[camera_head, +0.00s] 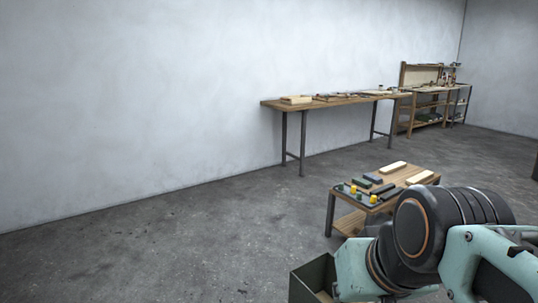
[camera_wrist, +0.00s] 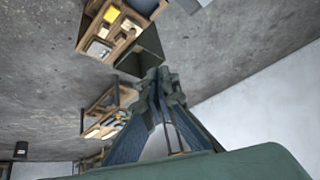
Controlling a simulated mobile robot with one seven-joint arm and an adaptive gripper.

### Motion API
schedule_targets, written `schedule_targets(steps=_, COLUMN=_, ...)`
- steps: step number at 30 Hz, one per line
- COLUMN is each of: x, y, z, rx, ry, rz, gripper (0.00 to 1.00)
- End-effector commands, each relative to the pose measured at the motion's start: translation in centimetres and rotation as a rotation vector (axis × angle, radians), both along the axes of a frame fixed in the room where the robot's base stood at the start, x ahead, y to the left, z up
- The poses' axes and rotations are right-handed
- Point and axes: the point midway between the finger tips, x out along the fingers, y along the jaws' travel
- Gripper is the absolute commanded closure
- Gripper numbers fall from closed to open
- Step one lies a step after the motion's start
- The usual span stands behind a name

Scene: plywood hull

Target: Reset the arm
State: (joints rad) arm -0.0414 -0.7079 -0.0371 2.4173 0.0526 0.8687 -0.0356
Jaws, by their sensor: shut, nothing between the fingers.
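My arm, in teal and black, fills the lower right of the head view, and its gripper does not show there. In the wrist view my gripper (camera_wrist: 163,84) points up the picture with its dark fingers closed together. Nothing shows between the fingertips. The fingertips overlap open floor and the lower edge of a dark green bin in the picture. I cannot tell how far they are from it.
A dark green bin (camera_head: 302,287) stands at the bottom of the head view, left of my arm. A low wooden table (camera_head: 350,222) with several blocks stands behind it. A long bench (camera_head: 271,103) and shelving (camera_head: 404,115) line the wall. Floor at left is clear.

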Motion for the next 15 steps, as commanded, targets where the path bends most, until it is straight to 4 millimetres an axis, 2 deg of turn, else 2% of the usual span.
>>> schedule_targets(steps=1, x=-1.8, y=-0.9, z=-3.2, rx=-0.034, ry=0.041, rz=-0.023, gripper=1.00)
schedule_targets(steps=2, x=-3.0, y=-1.3, z=-4.7, rx=-0.056, ry=0.067, rz=-0.033, gripper=1.00)
schedule_targets(steps=3, x=-3.4, y=-1.6, z=-3.8, rx=-0.068, ry=0.078, rz=-0.043, gripper=1.00)
schedule_targets(steps=4, x=-3.1, y=-1.5, z=-2.0, rx=-0.063, ry=0.073, rz=-0.039, gripper=1.00)
schedule_targets(steps=15, x=-3.0, y=-1.4, z=7.4, rx=-0.060, ry=0.073, rz=-0.034, gripper=1.00)
